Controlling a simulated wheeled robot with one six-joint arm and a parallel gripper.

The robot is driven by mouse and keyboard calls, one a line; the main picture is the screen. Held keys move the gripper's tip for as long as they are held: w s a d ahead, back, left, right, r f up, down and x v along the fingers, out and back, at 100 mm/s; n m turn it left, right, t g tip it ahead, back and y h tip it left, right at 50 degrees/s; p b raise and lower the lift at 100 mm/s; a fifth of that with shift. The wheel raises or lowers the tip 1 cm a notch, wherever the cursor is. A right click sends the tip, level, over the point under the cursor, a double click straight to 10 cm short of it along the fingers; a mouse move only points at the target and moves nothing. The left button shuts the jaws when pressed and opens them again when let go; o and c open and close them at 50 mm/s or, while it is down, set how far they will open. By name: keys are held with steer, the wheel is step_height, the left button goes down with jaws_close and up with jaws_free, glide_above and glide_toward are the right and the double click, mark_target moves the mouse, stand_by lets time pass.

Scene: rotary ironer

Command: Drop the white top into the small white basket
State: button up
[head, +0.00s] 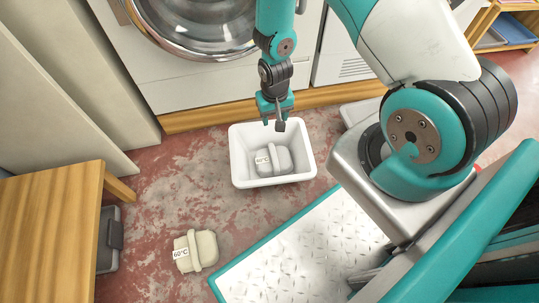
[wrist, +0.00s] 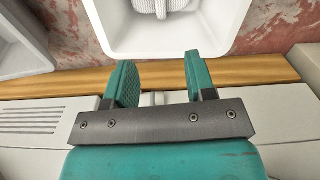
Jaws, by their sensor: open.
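The small white basket (head: 238,160) stands on the floor in front of the machine. A whitish rounded bundle with a raised band and a 40°C label, which looks like the white top (head: 283,157), lies inside it on the bottom. In the wrist view, part of the basket (wrist: 103,22) and the ribbed white top (wrist: 160,5) show at the upper edge. My gripper (head: 273,116) is above the far part of the basket, clear of the top. In the wrist view its jaws (wrist: 157,68) are apart with nothing between them.
A cream bundle labelled 60°C (head: 197,250) lies on the floor at lower left. A wooden table (head: 45,235) is at the left, with a grey box (head: 108,240) beside it. A grey-white container (head: 352,113) stands right of the basket. The washing machine (head: 165,82) is behind.

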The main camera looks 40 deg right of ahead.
step_height(320, 180, up, 12)
steer(key=p, duration=0.4)
steer(key=shift+r+p, duration=0.25)
steer(key=shift+p, duration=0.1)
steer(key=a+r+n+y, duration=0.2)
steer(key=a+r, duration=0.5)
steer(key=r, duration=0.4)
steer(key=s+a+r+n+y, duration=0.1)
steer(key=s+a+r+n, duration=0.35)
steer(key=s+r, duration=0.45)
steer(key=s+a+r+n+y, duration=0.1)
steer(key=s+a+r+n, duration=0.35)
steer(key=s+r, duration=0.5)
step_height(320, 180, up, 40)
steer(key=w+p, duration=0.1)
steer(key=p, duration=3.7)
steer(key=shift+w+a, duration=0.2)
steer(key=shift+w, duration=0.2)
